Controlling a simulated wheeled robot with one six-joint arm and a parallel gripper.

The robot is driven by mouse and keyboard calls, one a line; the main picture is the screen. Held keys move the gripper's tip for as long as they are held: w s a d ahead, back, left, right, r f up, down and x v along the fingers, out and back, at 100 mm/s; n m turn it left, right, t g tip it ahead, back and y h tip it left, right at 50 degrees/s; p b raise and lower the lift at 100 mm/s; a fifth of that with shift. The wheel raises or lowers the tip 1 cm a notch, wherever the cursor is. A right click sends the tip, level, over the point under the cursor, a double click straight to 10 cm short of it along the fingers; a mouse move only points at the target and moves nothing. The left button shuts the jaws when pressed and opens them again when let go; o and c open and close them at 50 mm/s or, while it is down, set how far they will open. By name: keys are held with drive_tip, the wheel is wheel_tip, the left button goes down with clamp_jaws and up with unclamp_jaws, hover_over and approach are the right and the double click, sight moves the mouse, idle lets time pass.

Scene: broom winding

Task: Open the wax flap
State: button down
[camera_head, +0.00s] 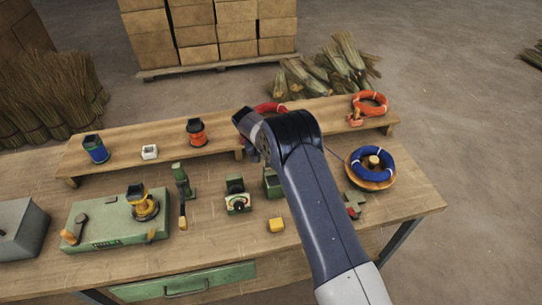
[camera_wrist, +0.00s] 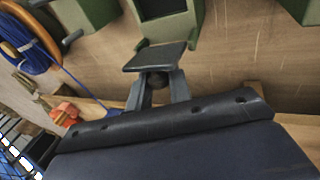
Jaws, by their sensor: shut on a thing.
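In the wrist view, a dark flat plate, which I take for the wax flap (camera_wrist: 158,56), stands beside a green box (camera_wrist: 183,27) with a dark recess. The fingers of my gripper (camera_wrist: 157,82) are close against the plate's near edge, closed on a dark part of it. How far the flap stands open, I cannot tell. In the head view a green box (camera_head: 272,183) sits on the bench just left of my arm, partly hidden by it. My gripper's fingers are hidden there behind my arm.
A green box with a dial (camera_head: 237,202) stands to the left, and a yellow block (camera_head: 276,225) lies in front. A blue cord coil (camera_head: 387,163) sits on a wooden spool to the right. A raised shelf (camera_head: 112,165) runs behind.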

drive_tip(key=shift+w+f+g, duration=0.15)
drive_tip(key=shift+f+g, duration=0.05)
drive_tip(key=shift+g, duration=0.4)
drive_tip(key=shift+h, duration=0.3)
drive_tip(key=c, duration=1.4)
unclamp_jaws()
drive_tip(key=b+v, duration=0.1)
drive_tip(key=v, duration=0.4)
drive_tip(key=b+v, duration=0.1)
drive_tip(key=v, duration=0.4)
drive_tip(key=shift+w+a+r, duration=0.2)
drive_tip(key=shift+r, duration=0.15)
drive_tip(key=shift+o, duration=0.2)
